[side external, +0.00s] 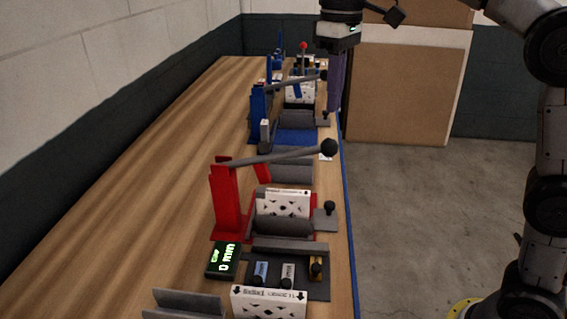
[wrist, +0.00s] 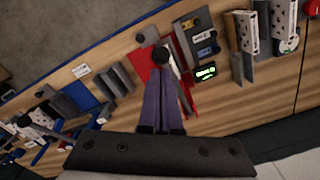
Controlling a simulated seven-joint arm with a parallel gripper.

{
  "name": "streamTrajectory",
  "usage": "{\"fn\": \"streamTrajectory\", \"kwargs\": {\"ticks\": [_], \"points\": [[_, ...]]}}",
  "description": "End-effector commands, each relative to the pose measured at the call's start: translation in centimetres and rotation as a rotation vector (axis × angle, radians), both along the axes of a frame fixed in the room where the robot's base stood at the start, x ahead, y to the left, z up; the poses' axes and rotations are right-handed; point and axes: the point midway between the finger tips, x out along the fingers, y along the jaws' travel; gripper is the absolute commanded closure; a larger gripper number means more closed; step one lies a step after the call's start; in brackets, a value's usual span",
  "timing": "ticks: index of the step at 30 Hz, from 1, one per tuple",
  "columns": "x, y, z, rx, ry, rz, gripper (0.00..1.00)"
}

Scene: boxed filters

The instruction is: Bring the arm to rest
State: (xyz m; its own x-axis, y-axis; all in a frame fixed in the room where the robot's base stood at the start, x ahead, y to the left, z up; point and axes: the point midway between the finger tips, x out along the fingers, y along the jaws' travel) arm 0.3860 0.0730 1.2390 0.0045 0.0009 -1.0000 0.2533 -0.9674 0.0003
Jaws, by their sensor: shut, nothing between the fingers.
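My gripper (side external: 335,108) hangs from the arm at the top of the side view, above the right edge of the bench near the blue press. Its purple fingers point down, shut and empty. In the wrist view the gripper (wrist: 161,78) shows its fingers together, with a black lever knob (wrist: 160,55) just past the tips in the picture. The red press (side external: 226,200) stands on the bench with its lever (side external: 280,156) sticking out to the right. A white patterned boxed filter (side external: 283,204) stands in the red press's fixture.
The blue press (side external: 259,105) stands farther back on the wooden bench (side external: 150,170). In front are a lit green display (side external: 224,260), a dark tray of small labelled parts (side external: 318,290) and another white filter (side external: 268,303). The floor right of the bench is clear.

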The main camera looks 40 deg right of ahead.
Motion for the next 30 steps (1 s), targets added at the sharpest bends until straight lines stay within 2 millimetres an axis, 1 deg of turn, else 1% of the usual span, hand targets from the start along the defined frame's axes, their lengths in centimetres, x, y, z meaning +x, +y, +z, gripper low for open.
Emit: {"fn": "streamTrajectory", "kwargs": {"ticks": [2,3,5,6,8,9,13,15,17,20,21,25,27,30], "points": [[-0.9,-0.6,1.6,0.008,-0.040,-0.011,1.00],[-1.7,-1.0,2.4,0.010,-0.057,-0.018,1.00],[-3.5,-1.8,3.2,0.013,-0.071,-0.031,1.00],[-4.9,-2.4,3.6,0.014,-0.083,-0.042,1.00],[-7.0,-3.2,3.8,0.017,-0.104,-0.058,1.00],[-8.4,-3.7,3.7,0.019,-0.121,-0.070,1.00],[-12.5,-5.0,2.4,0.026,-0.181,-0.109,1.00],[-14.6,-5.6,1.2,0.029,-0.216,-0.129,1.00],[-16.2,-6.0,-0.1,0.033,-0.245,-0.146,1.00],[-18.6,-6.5,-2.7,0.037,-0.294,-0.172,1.00],[-19.4,-6.7,-3.9,0.038,-0.313,-0.183,1.00],[-21.7,-7.1,-8.0,0.044,-0.371,-0.214,1.00],[-22.6,-7.3,-10.2,0.047,-0.397,-0.227,1.00],[-23.3,-7.3,-13.0,0.051,-0.424,-0.239,1.00]]}}
